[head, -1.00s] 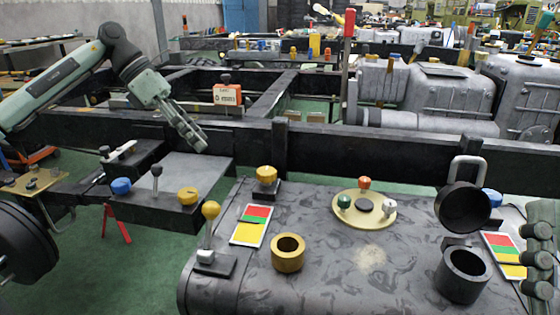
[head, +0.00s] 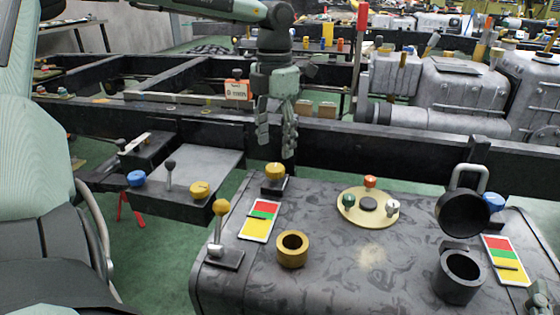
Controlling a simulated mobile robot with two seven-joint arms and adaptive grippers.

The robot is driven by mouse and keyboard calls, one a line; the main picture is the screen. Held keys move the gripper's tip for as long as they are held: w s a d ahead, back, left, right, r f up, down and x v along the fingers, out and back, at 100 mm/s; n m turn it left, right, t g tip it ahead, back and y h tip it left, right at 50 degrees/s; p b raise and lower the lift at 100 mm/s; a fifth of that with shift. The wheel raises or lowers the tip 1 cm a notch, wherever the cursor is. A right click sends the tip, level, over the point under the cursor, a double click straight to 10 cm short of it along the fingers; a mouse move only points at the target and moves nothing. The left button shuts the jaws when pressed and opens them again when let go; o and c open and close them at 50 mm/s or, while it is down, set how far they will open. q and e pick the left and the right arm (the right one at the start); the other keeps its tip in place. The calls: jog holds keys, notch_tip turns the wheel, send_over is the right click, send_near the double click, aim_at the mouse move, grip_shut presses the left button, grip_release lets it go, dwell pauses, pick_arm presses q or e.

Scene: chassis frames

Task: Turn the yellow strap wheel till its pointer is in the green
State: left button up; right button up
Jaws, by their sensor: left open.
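The yellow wheel (head: 275,171) sits on a small black base at the back left of the dark tank top. In front of it lies a card (head: 257,229) with red, green and yellow bands. A thin dark mark, perhaps the pointer, shows near the border of red and green; it is too small to be sure. My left gripper (head: 277,143) points down, open and empty, just above and behind the yellow wheel in the picture, apart from it. A grey-green part at the lower right corner may be my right gripper (head: 540,297); its fingers are not clear.
A yellow-knobbed lever (head: 221,208) and a brass ring (head: 292,249) stand near the wheel. A round plate (head: 353,216) with coloured knobs, an open black cup (head: 461,278) and a second banded card (head: 510,273) are to the right. The black frame rail (head: 400,158) runs behind.

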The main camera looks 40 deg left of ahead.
aim_at(275, 167)
pick_arm(q)
notch_tip(275, 167, down, 6)
jog(key=shift+r, duration=0.1)
pick_arm(e)
jog(key=r, duration=0.1)
jog(key=r+t, duration=0.1)
jog(key=s+r+y, duration=0.1)
jog(key=shift+a, duration=0.4)
pick_arm(q)
jog(key=shift+a, duration=0.1)
jog(key=shift+c, duration=0.6)
jog(key=c, duration=1)
jog(key=shift+b, duration=0.45)
jog(key=shift+c, duration=0.2)
jog(key=m+b, duration=0.1)
jog(key=m, duration=0.2)
jog(key=shift+m+b, duration=0.6)
jog(key=shift+m, duration=1.2)
pick_arm(e)
notch_tip(275, 167, up, 6)
jog(key=s+d+t, duration=0.2)
jog(key=t, duration=0.3)
jog(key=shift+s+f+y, duration=0.2)
jog(key=shift+s+y, duration=0.2)
jog(key=shift+r+t, duration=0.1)
jog(key=shift+t, duration=0.2)
